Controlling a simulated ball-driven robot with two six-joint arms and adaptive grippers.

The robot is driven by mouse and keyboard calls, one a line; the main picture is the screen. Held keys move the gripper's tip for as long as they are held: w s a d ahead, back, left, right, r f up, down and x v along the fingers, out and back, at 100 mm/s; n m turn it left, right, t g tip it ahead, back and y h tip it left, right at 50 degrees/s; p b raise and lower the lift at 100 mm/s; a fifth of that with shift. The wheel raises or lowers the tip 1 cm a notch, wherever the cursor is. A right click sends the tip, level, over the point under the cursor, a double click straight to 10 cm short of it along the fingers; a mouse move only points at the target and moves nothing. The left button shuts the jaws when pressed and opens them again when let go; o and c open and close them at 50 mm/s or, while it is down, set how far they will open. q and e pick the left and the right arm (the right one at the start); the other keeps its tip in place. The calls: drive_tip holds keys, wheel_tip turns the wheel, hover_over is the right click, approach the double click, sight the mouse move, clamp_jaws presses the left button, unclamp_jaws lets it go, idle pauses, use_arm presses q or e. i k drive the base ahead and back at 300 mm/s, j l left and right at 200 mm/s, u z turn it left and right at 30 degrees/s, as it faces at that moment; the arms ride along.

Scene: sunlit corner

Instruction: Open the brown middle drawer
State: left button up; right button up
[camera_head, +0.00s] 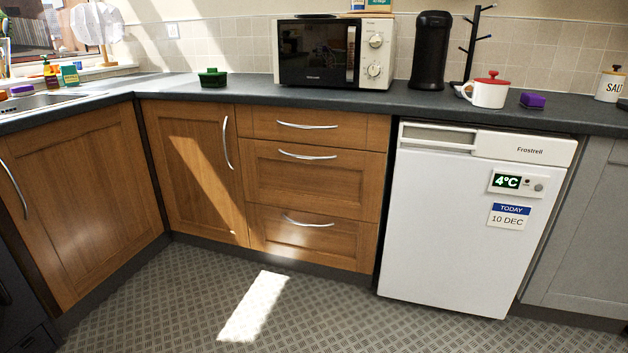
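The brown middle drawer (310,183) is in the wooden cabinet below the counter, left of the white fridge. It is closed, its front flush with its neighbours. Its curved metal handle (307,155) runs across its upper edge. The brown top drawer (300,124) above it and the brown bottom drawer (310,238) below it are closed too, each with a similar handle. Sunlight falls on part of the bottom drawer. Neither of my grippers shows in the head view.
A white fridge (460,230) stands right of the drawers, and a closed wooden door (190,170) is on their left. A microwave (333,52) and a red-lidded white mug (488,92) stand on the dark counter (240,93). The patterned floor (190,290) before the drawers is clear.

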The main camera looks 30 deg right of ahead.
sight(338, 182)
drive_tip(key=i+l, duration=0.25)
drive_tip(key=i, duration=0.2)
drive_tip(key=i+l+u, duration=0.1)
drive_tip(key=i, duration=0.35)
drive_tip(key=l, duration=0.1)
